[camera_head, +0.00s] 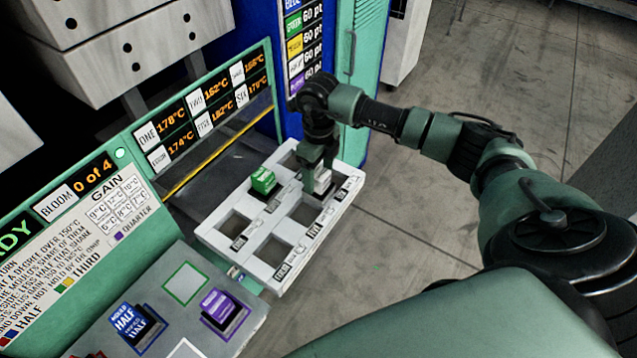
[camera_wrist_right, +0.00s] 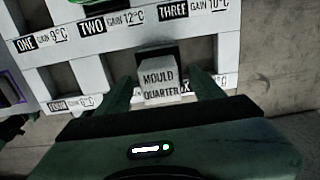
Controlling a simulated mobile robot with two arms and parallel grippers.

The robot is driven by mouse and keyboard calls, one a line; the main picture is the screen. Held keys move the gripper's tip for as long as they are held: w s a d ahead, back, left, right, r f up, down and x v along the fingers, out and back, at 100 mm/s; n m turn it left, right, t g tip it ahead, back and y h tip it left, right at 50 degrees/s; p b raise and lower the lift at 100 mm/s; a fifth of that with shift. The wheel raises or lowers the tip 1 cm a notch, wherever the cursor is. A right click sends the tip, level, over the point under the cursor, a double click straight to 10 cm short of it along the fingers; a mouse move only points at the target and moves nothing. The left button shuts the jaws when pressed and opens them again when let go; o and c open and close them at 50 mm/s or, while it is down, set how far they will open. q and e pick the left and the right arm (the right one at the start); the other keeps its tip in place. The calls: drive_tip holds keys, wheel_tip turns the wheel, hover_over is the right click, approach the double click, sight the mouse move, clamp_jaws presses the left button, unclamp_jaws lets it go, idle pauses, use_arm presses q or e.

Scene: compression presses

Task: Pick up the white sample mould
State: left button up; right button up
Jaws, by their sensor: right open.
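The white sample mould (camera_wrist_right: 160,86), marked "MOULD QUARTER", sits in the near row of the white slotted rack (camera_head: 217,238). It also shows in the head view (camera_head: 322,181), partly covered by the gripper, at what looks like the slot labelled SIX. My right gripper (camera_wrist_right: 162,92) is open and points down at it, with one finger on each side of the mould. I cannot tell whether the fingers touch it. In the head view the right gripper (camera_head: 318,172) is over the rack's right end.
A green mould (camera_head: 263,181) stands in the far row of the rack. A blue mould (camera_head: 134,325) and a purple mould (camera_head: 222,309) stand on the grey panel at lower left. The press with temperature displays (camera_head: 205,115) rises behind the rack. Several other slots are empty.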

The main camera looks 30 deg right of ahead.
clamp_jaws()
drive_tip(key=shift+w+r, duration=0.1)
idle(0.3)
